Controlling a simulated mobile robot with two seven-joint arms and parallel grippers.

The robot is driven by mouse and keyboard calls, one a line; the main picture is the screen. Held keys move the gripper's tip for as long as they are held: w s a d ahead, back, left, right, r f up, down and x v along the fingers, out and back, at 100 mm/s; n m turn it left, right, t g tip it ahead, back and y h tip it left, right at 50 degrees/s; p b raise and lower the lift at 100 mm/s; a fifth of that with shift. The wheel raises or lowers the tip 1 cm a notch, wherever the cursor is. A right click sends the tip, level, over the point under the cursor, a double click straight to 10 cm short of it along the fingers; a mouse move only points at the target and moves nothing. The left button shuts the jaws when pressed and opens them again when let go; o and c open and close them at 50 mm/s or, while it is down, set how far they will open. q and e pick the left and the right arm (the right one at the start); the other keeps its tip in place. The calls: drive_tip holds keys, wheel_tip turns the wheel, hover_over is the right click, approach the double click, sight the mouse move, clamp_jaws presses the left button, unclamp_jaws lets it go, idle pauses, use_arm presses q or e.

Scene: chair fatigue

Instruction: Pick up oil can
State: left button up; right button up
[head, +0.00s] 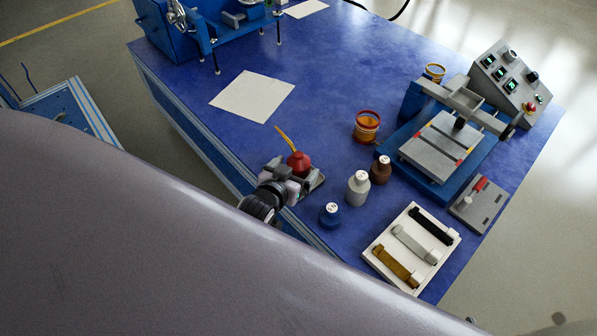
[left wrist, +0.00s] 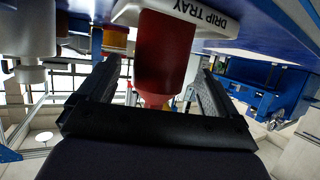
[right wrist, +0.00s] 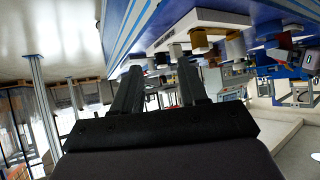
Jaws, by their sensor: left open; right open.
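The oil can (head: 299,160) is red with a thin yellow spout and stands on the drip tray (head: 317,182) near the table's left edge. My left gripper (head: 290,174) is at the can, hiding its lower part in the head view. In the left wrist view, which is upside down, the red can body (left wrist: 165,50) shows between the two open fingers, with gaps on both sides. The tray's "DRIP TRAY" lettering shows beside it. My right gripper (right wrist: 159,80) is open and empty in the right wrist view, away from the can; the head view does not show it.
A white tray (head: 372,253) holds three strips. A blue press fixture (head: 440,195) stands farther right. The table is clear behind the can, around a paper sheet (head: 252,97).

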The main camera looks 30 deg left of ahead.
use_arm(q)
drive_tip(key=shift+b+x, duration=0.3)
drive_tip(key=shift+x, duration=0.95)
drive_tip(key=shift+c, duration=0.2)
drive_tip(key=c, duration=1.4)
drive_tip(key=shift+o, duration=0.2)
drive_tip(key=shift+r, duration=0.1)
